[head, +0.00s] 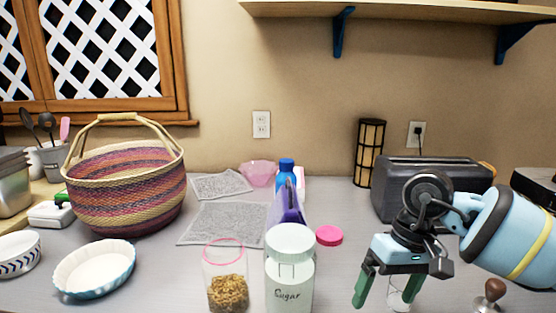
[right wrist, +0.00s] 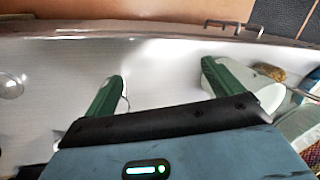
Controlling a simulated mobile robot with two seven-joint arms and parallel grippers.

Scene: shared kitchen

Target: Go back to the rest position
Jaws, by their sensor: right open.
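My right gripper (head: 387,292) hangs over the counter at the lower right of the head view, with its green fingers apart and pointing down. Nothing shows between the fingers in the right wrist view (right wrist: 163,70). A small clear glass item (head: 398,298) shows low beside the right finger, partly hidden; I cannot tell if they touch. The white sugar jar (head: 289,275) stands to the left of the gripper, apart from it in the head view. My left gripper is not in view.
The toaster (head: 400,175) is behind my right arm. A jar of granola (head: 228,292), a pink lid (head: 329,235), and a blue-capped bottle (head: 287,175) stand mid-counter. A woven basket (head: 125,190) and white dish (head: 95,268) are at left. A tamper (head: 490,298) is at lower right.

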